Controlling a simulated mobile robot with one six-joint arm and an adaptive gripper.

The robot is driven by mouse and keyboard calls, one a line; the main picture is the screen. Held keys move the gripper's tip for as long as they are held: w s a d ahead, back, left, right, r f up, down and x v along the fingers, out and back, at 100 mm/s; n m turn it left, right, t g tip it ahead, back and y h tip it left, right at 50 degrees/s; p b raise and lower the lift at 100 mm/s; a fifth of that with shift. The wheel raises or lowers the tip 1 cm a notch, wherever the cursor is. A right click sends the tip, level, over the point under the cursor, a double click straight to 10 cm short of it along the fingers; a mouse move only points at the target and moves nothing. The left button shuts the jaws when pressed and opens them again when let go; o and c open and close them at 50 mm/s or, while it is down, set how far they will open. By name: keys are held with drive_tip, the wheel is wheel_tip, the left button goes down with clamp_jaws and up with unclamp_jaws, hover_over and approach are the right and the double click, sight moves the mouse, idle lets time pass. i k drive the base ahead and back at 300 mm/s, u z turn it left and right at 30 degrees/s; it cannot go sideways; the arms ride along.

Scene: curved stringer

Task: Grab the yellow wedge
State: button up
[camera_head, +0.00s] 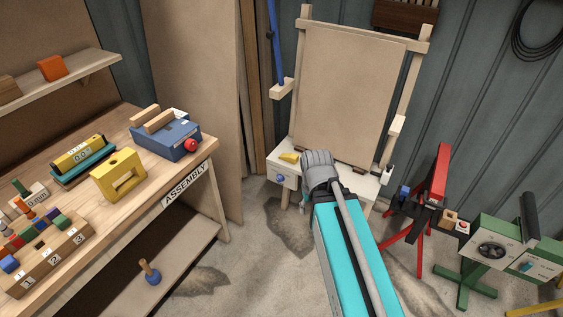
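A small yellow piece (289,157), which looks like the yellow wedge, lies on the top of the small white stand (287,169), near its left back corner. My gripper (317,160) is a grey, finger-like end on my teal arm. It is over the stand, just right of the yellow piece, and a small gap shows between them. My gripper is seen from behind and above, so its fingertips are hidden. I cannot tell whether it is open or shut.
A tall brown board (350,95) in a wooden frame stands behind the stand. A workbench (150,192) with a blue box (172,140) and a yellow block with an opening (118,176) is at left. A red stand (438,178) and green machine (505,245) are at right.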

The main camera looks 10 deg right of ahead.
sight(291, 157)
drive_tip(key=z, duration=0.15)
drive_tip(key=i, duration=0.95)
drive_tip(key=u, duration=0.1)
